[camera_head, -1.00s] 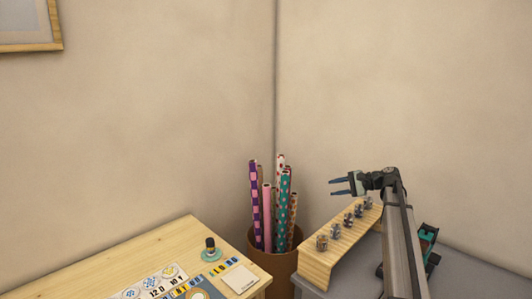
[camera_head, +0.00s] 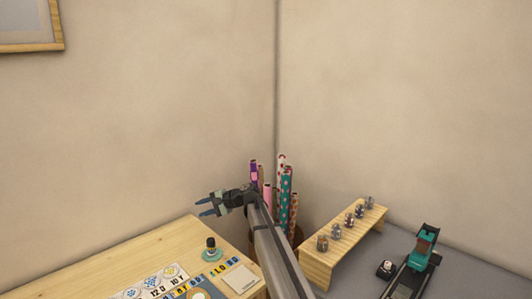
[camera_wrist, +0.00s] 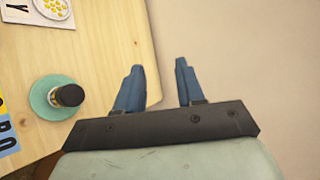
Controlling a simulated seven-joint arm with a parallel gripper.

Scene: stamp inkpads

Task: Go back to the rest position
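My gripper (camera_head: 208,204) is raised above the far right part of the wooden table (camera_head: 150,250), in front of the wall. Its two blue fingers are spread apart with nothing between them; the wrist view also shows the empty gap (camera_wrist: 157,75). A stamp with a dark handle (camera_head: 211,243) stands upright on a round teal pad (camera_head: 212,256) on the table, below my gripper. In the wrist view the stamp (camera_wrist: 69,95) and teal pad (camera_wrist: 43,98) lie left of the fingers, apart from them.
Cards (camera_head: 240,278) and printed sheets lie on the table. Wrapping-paper rolls (camera_head: 286,190) stand in a brown bin behind my arm. A wooden riser (camera_head: 318,262) holds several small jars on the grey surface (camera_head: 450,265). A teal and black device (camera_head: 420,255) stands at right.

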